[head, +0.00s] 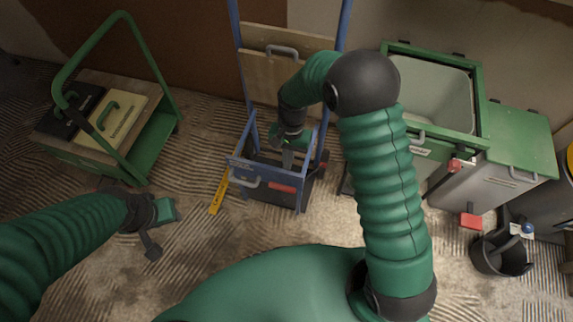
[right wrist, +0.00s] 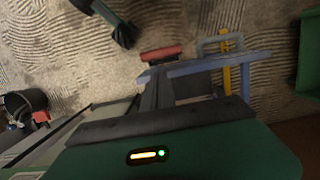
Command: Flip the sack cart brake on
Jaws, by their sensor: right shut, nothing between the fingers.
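The sack cart has a blue frame (head: 238,165) and stands upright in the middle of the head view. A red pedal (head: 282,188), which looks like the brake, is low on its near side. The pedal also shows in the right wrist view (right wrist: 162,53). My right gripper (head: 287,160) is shut and empty, pointing down inside the lower frame, behind the pedal in the head view. Its fingers show in the right wrist view (right wrist: 157,92), apparently short of the pedal; contact cannot be told. My left gripper (head: 160,228) is open and empty, left of the cart.
A yellow level (head: 219,191) lies left of the cart. A green trolley with cases (head: 150,150) stands at the left. Green-and-grey bins (head: 470,180) and a black bucket (head: 500,255) stand at the right. The ridged floor in front is mostly clear.

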